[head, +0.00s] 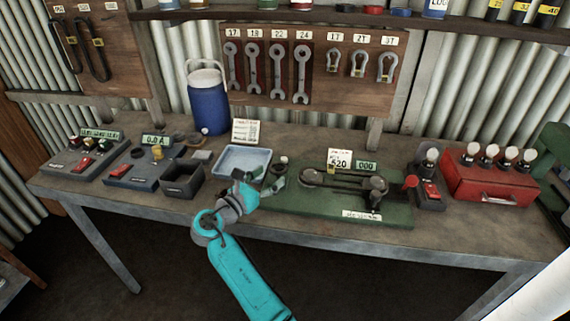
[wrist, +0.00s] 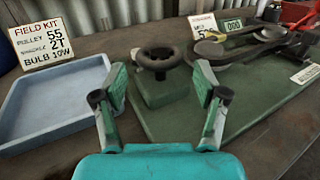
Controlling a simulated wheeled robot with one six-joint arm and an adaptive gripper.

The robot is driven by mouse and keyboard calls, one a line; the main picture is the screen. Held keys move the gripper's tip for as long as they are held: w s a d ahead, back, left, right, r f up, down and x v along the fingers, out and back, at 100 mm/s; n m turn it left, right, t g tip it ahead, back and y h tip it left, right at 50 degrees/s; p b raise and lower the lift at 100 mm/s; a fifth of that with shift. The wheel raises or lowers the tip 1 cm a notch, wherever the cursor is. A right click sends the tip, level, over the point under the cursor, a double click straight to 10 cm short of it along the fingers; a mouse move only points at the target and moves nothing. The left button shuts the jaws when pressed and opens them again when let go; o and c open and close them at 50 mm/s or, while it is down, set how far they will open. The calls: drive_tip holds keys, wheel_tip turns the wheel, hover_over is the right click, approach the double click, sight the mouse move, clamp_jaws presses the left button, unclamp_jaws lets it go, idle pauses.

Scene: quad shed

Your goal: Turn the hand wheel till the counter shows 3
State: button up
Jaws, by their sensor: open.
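The hand wheel (wrist: 160,57) is a small dark wheel on a green block at the left end of a green baseplate (wrist: 190,118). It also shows in the head view (head: 283,161), just beyond my gripper. The counter (head: 366,166) is a small green display that appears to read 000, further right on the same baseplate; it also shows in the wrist view (wrist: 233,26). My gripper (head: 260,184) is open and empty. In the wrist view its fingers (wrist: 161,84) stand apart on either side of the wheel's block, nearer the camera. I see no contact with the wheel.
A shallow blue-grey tray (head: 230,172) lies left of the wheel, with a field-kit card (wrist: 38,45) behind it. A red box with bulbs (head: 487,183) is further right.

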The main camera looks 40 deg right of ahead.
sight(283, 165)
drive_tip(key=d, duration=0.3)
drive_tip(key=w+d, duration=0.1)
drive_tip(key=d, duration=0.3)
drive_tip(key=shift+w, duration=0.2)
drive_tip(key=c, duration=1)
